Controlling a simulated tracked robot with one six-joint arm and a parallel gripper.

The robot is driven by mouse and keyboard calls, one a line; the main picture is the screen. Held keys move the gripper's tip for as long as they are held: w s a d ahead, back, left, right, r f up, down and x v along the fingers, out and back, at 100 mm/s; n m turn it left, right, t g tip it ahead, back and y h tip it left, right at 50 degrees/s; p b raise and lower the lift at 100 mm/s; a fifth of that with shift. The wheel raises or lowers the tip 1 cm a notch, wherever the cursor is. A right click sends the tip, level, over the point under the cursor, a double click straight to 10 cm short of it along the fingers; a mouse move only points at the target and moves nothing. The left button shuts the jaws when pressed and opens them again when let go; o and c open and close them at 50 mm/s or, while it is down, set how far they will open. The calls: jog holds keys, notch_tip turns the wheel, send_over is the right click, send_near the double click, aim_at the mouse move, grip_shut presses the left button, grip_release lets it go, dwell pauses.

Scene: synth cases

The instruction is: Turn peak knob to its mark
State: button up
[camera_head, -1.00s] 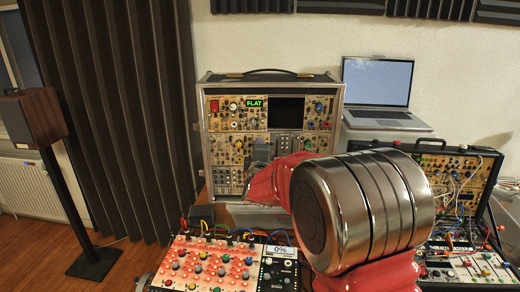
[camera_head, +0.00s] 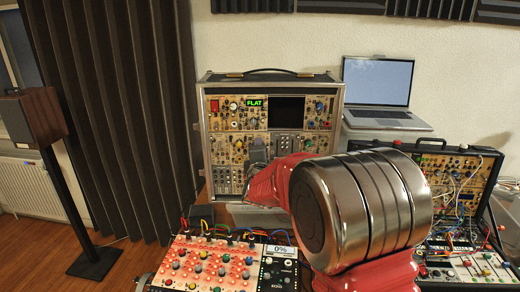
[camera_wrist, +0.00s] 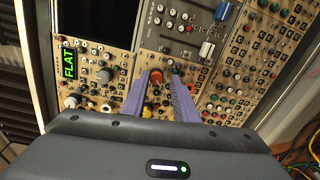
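The upright modular synth case (camera_head: 203,120) stands ahead with its panel of knobs; its green display (camera_wrist: 68,63) reads FLAT. In the wrist view an orange-red knob (camera_wrist: 155,76) sits between the tips of my gripper's purple fingers (camera_wrist: 157,84). The fingers are apart, with visible panel between them; I cannot tell if either touches the knob. Knob labels and marks are too small to read, so I cannot confirm which is the peak knob.
A lower synth case (camera_head: 440,148) with patch cables stands at the right. A laptop (camera_head: 378,88) sits behind it. A red-lit panel (camera_head: 215,265) with a 0% display lies in front. A speaker (camera_head: 33,117) on a stand is at the left.

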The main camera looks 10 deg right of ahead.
jog(key=shift+o, duration=1.3)
jog(key=shift+r, duration=0.1)
jog(key=s+a, duration=0.2)
jog(key=s, duration=1.1)
jog(key=shift+s+a+r, duration=0.2)
jog(key=shift+s, duration=0.05)
